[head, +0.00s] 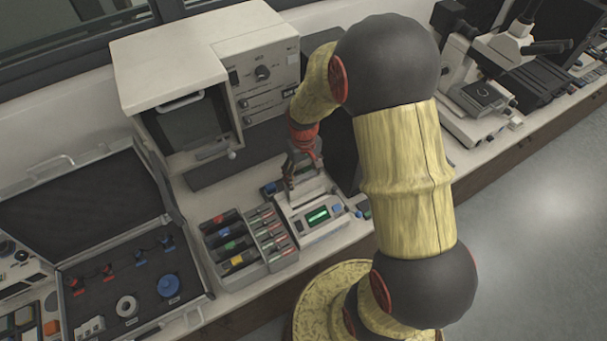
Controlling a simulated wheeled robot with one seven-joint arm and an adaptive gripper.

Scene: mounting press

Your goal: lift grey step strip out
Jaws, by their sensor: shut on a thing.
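My gripper (289,187) is small in the head view, pointing down over a pale instrument with a lit green display (318,215). It is shut on a thin grey piece, which I take to be the grey step strip. The strip's outline is too small and too covered by the fingers to make out. I cannot tell whether it is clear of the instrument or still touching it.
A divided grey tray (245,266) with coloured items stands left of the instrument. An open dark case (140,290) lies farther left. A cream press cabinet (185,62) is behind, and a microscope (478,95) stands at right. My arm hides part of the bench.

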